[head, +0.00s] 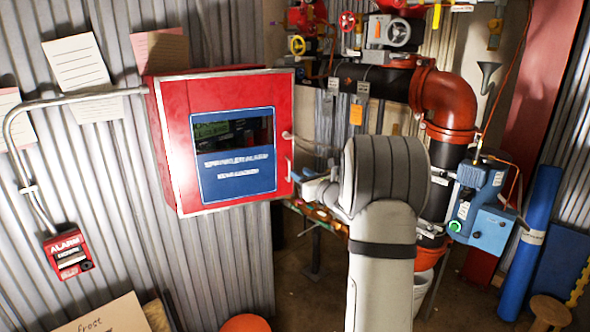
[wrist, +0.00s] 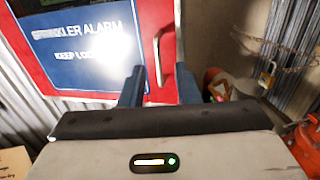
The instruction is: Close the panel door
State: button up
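The red panel box (head: 160,135) is fixed to the corrugated wall. Its red door (head: 235,92) has a window and a blue "SPRINKLER ALARM KEEP LOCKED" label (head: 238,172). The door faces me, and I cannot tell whether it is flush or slightly ajar. Its pale handle (head: 287,135) is on the right edge and shows in the wrist view (wrist: 159,58). My gripper (wrist: 160,88) is open, its two blue fingers apart, with the handle beyond and between them in the picture. I see no contact. In the head view my arm partly hides the gripper (head: 316,187).
A red alarm pull box (head: 68,253) and a grey conduit (head: 20,115) are on the left wall. Red and black pipework (head: 447,100) with valves and a blue device (head: 480,205) stands to the right. A blue roll (head: 530,245) leans at the far right.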

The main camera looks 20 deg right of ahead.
jog(key=w, duration=0.4)
jog(key=w+a+p, duration=0.1)
jog(key=w, duration=0.1)
jog(key=shift+c, duration=0.2)
grip_shut()
